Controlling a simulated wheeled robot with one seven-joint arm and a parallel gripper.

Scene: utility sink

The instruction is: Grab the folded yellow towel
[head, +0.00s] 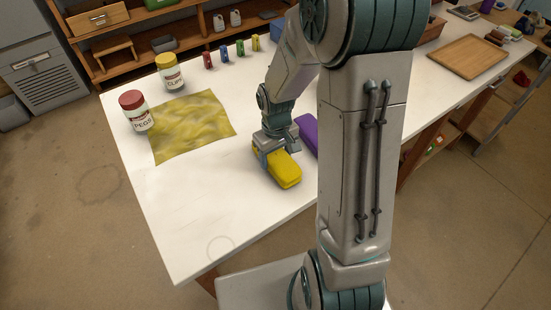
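The folded yellow towel (285,171) lies on the white table as a thick, rounded bundle. My gripper (277,152) is down at the towel's far end, with a finger showing at its left side and part of the hand over its top. The far end of the towel is partly hidden by the gripper. I cannot tell whether the fingers press on the towel or only stand around it. The towel appears to rest on the table. A spread-out yellow cloth (192,125) lies flat to the left, apart from the gripper.
A purple folded item (308,134) lies close right of the gripper, partly hidden by my arm. A red-lidded jar (135,112) and a yellow-lidded jar (169,72) stand by the cloth. Several small coloured pegs stand along the back. The table's (195,225) near left is clear.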

